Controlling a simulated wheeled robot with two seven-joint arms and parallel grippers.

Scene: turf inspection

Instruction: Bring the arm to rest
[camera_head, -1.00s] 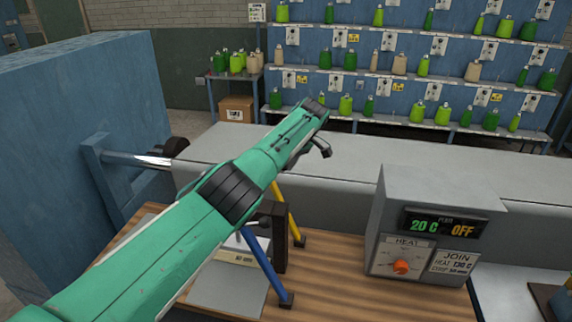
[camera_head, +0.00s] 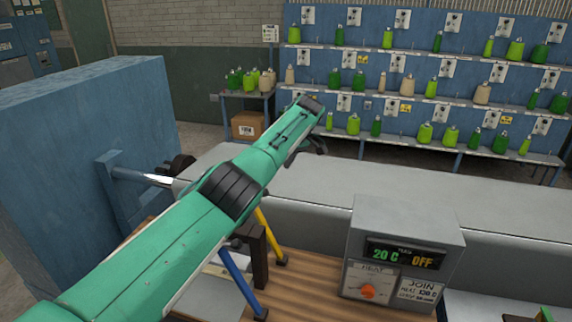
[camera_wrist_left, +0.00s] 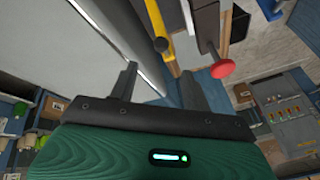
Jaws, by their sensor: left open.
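My left arm reaches from the lower left of the head view up toward the middle. My left gripper (camera_head: 318,146) is at its far end, small and partly hidden behind the arm, above the grey bench top. In the left wrist view the two dark fingers of the left gripper (camera_wrist_left: 157,82) stand apart with nothing held between them. My right gripper is in neither view.
A heat control box (camera_head: 401,250) reading 20 C and OFF stands right of the arm. A grey bench top (camera_head: 480,215) runs behind it. A blue block (camera_head: 80,150) is at left. Racks with green bottles (camera_head: 425,134) stand behind. A red knob (camera_wrist_left: 223,68) shows in the wrist view.

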